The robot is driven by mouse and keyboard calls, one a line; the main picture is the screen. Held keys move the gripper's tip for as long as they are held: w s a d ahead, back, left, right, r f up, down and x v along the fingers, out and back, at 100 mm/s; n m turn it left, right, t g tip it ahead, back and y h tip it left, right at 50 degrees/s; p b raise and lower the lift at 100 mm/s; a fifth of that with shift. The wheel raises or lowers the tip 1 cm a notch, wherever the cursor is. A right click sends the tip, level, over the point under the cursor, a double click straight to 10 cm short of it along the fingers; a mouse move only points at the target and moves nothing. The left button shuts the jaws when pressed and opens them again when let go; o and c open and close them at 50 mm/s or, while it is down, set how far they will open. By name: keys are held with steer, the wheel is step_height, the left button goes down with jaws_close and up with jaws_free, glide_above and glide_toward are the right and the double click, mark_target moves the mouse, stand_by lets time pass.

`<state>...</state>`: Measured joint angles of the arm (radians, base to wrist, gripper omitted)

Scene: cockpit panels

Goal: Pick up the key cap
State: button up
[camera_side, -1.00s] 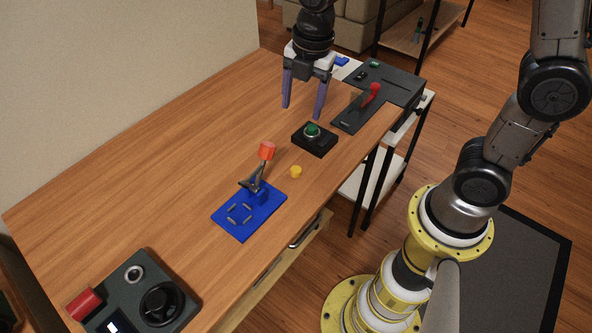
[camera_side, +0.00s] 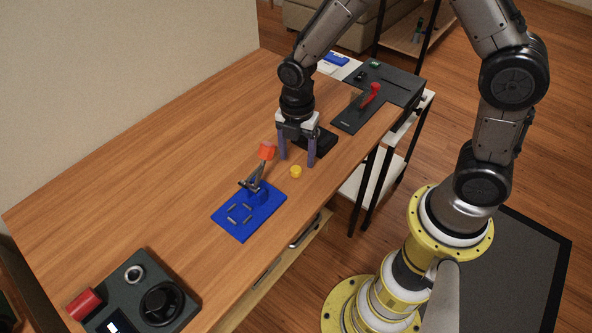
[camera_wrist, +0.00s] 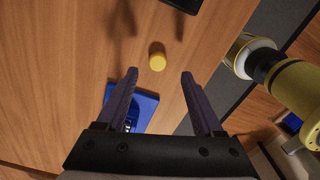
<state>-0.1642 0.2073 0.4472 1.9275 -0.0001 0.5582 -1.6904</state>
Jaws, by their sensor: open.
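The key cap is most likely the small yellow cylinder (camera_side: 296,172) on the wooden table near its front edge. It also shows in the wrist view (camera_wrist: 157,62), ahead of the fingertips and between their lines. My gripper (camera_side: 297,163) is open and empty, with its two purple fingers pointing down just behind the yellow piece. In the wrist view my gripper (camera_wrist: 160,73) has its fingers spread apart, with nothing between them. The fingers look above the table; the exact height is hard to tell.
A blue plate (camera_side: 240,219) with a red-topped lever (camera_side: 266,152) stands close on the left. A black button box (camera_side: 322,142) is partly hidden behind my gripper. A red-handled switch panel (camera_side: 352,118) lies farther back. A dark control box (camera_side: 135,296) is at the lower left.

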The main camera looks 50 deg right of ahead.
mark_target(296, 168)
steer(key=f, duration=0.4)
steer(key=shift+w+d+f, duration=0.15)
steer(key=shift+w+f, duration=0.1)
jaws_close()
